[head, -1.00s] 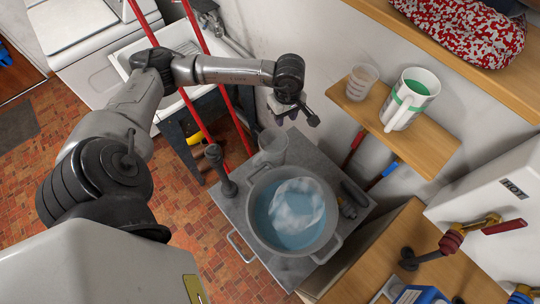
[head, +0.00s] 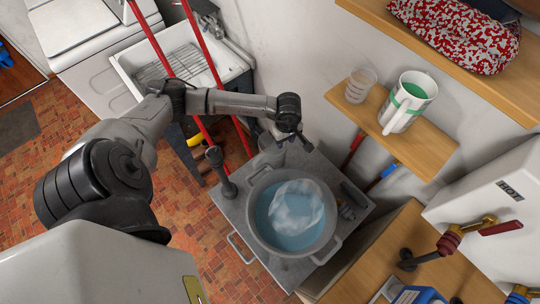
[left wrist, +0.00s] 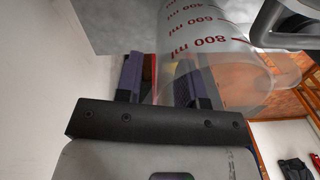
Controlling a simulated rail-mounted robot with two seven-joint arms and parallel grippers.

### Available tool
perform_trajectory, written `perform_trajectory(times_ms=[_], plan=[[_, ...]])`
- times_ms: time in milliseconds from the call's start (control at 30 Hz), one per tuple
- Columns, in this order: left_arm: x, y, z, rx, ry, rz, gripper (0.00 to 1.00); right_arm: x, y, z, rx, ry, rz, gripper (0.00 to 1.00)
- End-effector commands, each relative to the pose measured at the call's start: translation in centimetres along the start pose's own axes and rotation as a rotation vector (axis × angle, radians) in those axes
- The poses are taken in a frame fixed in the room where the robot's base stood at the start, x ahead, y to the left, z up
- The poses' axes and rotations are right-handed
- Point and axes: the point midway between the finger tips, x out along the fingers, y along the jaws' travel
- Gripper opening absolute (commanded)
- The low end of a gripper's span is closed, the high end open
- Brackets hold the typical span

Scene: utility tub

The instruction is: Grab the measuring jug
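The measuring jug (head: 268,150) is a clear vessel standing on the grey stand's top, behind the pot and partly hidden by my left gripper. In the left wrist view the jug (left wrist: 215,50) is large and close, with red ml marks. My left gripper (head: 295,146) is at the jug. In the left wrist view its two fingers (left wrist: 160,82) are apart; the right finger shows through the clear jug wall, the left one is beside it. I cannot tell whether either finger touches the jug. My right gripper is not in view.
A grey pot (head: 255,236) of water with a cloudy mass fills most of the stand top. A dark upright handle (head: 220,170) stands left of the jug. A wall shelf (head: 430,145) holds a small clear cup (head: 361,85) and a white-green pitcher (head: 409,102). Red poles (head: 195,50) stand behind.

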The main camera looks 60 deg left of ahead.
Motion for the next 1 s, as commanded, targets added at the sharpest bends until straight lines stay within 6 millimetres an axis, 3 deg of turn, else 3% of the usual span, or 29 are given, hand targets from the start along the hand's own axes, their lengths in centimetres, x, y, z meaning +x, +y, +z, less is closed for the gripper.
perform_trajectory(times_ms=[133, 433, 800, 1000], plan=[[1.21, -0.05, -0.04, 0.000, 0.000, -0.001, 0.36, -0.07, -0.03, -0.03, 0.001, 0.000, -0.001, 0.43], [1.44, -0.03, -0.04, 0.001, 0.001, 0.000, 0.36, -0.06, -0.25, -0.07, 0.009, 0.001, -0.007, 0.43], [1.40, -0.02, -0.06, 0.000, 0.001, 0.001, 0.00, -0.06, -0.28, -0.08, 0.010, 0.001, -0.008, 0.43], [1.40, -0.02, -0.06, 0.000, 0.001, 0.001, 0.00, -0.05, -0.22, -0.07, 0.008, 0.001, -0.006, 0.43]])
